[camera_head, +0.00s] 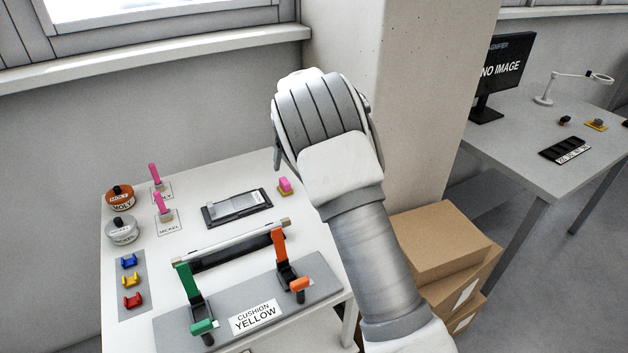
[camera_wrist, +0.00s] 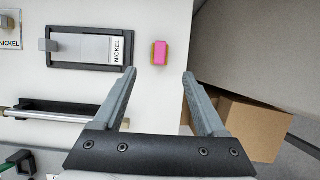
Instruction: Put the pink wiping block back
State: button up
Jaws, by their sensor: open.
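The pink wiping block (camera_head: 285,184) sits at the right rear of the white table (camera_head: 190,180), on a small yellow-brown base. In the wrist view the pink block (camera_wrist: 160,52) is upright in the picture, with its base (camera_wrist: 160,64) showing around it. My gripper (camera_wrist: 160,74) is open and empty. Its two fingers point toward the block, which appears ahead of and between the fingertips, apart from both. In the head view my wrist hides most of the fingers.
A dark tray (camera_head: 210,218) with a grey plate labelled NICKEL lies left of the block. A cushion fixture (camera_head: 235,305) with green and orange clamps is in front. Jars (camera_head: 120,200) and pink-handled tools stand at left. A pillar (camera_head: 405,130) and cardboard boxes (camera_head: 440,240) are at right.

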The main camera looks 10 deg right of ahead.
jog(key=s+d+r+n, duration=0.4)
jog(key=s+r+n, duration=0.3)
jog(key=s+r, duration=0.2)
jog(key=s+d+r+n, duration=0.4)
jog(key=s+r+n, duration=0.2)
jog(key=s+r, duration=0.3)
jog(key=s+d+n+h, duration=0.1)
jog(key=s+d+n, duration=0.1)
jog(key=s+n, duration=0.7)
jog(key=s+d+f+n+t, duration=0.1)
jog(key=s+d+n, duration=0.2)
jog(key=s+n, duration=0.6)
jog(key=s, duration=0.8)
jog(key=shift+s+f+h, duration=0.25)
jog(key=shift+s+h, duration=0.05)
jog(key=shift+h, duration=0.1)
jog(key=shift+r, duration=0.15)
